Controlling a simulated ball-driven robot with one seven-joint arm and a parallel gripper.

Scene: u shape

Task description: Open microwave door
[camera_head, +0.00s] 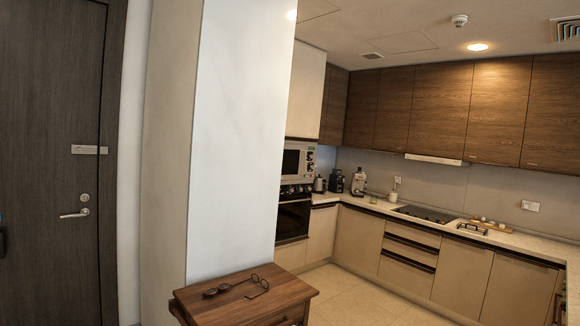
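The microwave (297,162) is white with a dark window and sits in a tall unit beyond the white wall, right of the picture's middle. Its left part is hidden behind the wall edge. Its door looks closed, though it is small and seen at an angle. A dark built-in oven (293,217) is below it. My gripper does not show in this view.
A wooden cabinet (245,300) with glasses on top stands in front of the white wall (237,140). A U-shaped counter (375,207) lines the kitchen. Tiled floor (365,298) is open between. A dark door (50,160) is at left.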

